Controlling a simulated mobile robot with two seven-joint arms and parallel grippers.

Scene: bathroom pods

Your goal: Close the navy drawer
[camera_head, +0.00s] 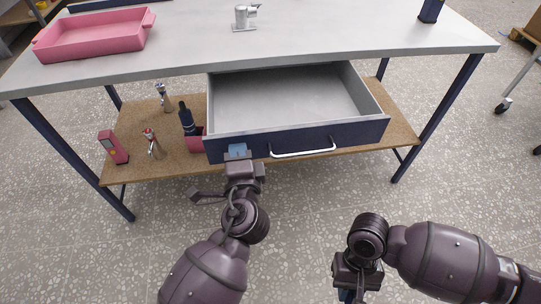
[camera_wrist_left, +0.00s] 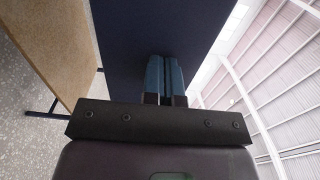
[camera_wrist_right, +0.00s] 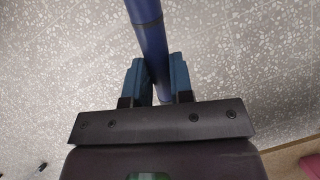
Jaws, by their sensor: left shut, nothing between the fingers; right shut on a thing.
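The navy drawer (camera_head: 355,134) is pulled out from under the grey table top, and its grey inside looks empty. A white bar handle (camera_head: 302,152) is on its front. My left gripper (camera_head: 237,150) is shut and empty, its blue fingertips at the left part of the drawer front, left of the handle. In the left wrist view the shut fingers (camera_wrist_left: 165,75) point at the navy front panel (camera_wrist_left: 130,45); I cannot tell for sure whether they touch. My right gripper (camera_wrist_right: 153,80) is shut on a blue cylinder (camera_wrist_right: 147,30) above the floor, far from the drawer.
A pink tray (camera_head: 95,45) and a metal faucet (camera_head: 243,17) stand on the table top (camera_head: 330,40). The wooden lower shelf (camera_head: 135,130) holds a red box (camera_head: 113,147), faucets and a dark bottle (camera_head: 187,118). The floor in front of the table is clear.

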